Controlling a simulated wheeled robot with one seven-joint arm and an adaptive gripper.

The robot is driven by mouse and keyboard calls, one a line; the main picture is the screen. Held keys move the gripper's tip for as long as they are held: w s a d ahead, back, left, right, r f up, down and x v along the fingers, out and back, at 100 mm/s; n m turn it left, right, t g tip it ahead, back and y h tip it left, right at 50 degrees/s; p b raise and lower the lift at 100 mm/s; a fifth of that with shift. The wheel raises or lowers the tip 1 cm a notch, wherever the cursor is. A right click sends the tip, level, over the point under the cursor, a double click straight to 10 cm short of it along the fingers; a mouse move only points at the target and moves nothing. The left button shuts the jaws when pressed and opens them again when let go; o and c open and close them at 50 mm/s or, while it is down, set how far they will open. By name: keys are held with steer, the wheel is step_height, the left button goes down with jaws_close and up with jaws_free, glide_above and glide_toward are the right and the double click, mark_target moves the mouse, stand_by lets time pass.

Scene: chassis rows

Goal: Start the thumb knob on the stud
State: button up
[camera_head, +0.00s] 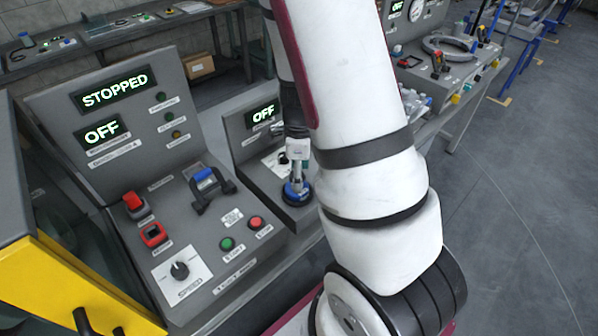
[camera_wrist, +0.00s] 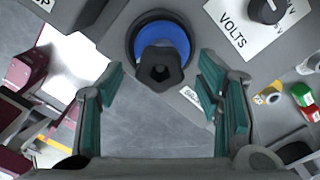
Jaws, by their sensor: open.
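A dark lobed knob (camera_wrist: 160,74) with a dark centre shows in the wrist view, in front of a round blue collar (camera_wrist: 163,38) with a black rim. The knob appears in line with the collar; whether it touches a stud I cannot tell. In the head view my arm hides part of this area.
The small panel has a VOLTS dial (camera_wrist: 267,10) beside the collar. The larger grey console (camera_head: 125,180) at left reads STOPPED and OFF, with red switches, a blue-topped lever (camera_head: 206,181) and buttons. A bench (camera_head: 440,80) with equipment stands behind right. Open floor (camera_head: 520,190) lies right.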

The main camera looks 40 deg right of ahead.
step_height(320, 180, up, 12)
stand_by(0.5)
stand_by(0.5)
steer(key=s+a+r+n+t, duration=0.2)
steer(key=s+a+r+n, duration=0.4)
steer(key=n, duration=0.7)
steer(key=s+a+r+n+t, duration=0.3)
steer(key=s+a+r+n, duration=0.3)
steer(key=a+r+n, duration=0.4)
steer(key=r+n, duration=0.1)
steer(key=n, duration=0.3)
steer(key=shift+a+r, duration=0.2)
steer(key=shift+r, duration=0.1)
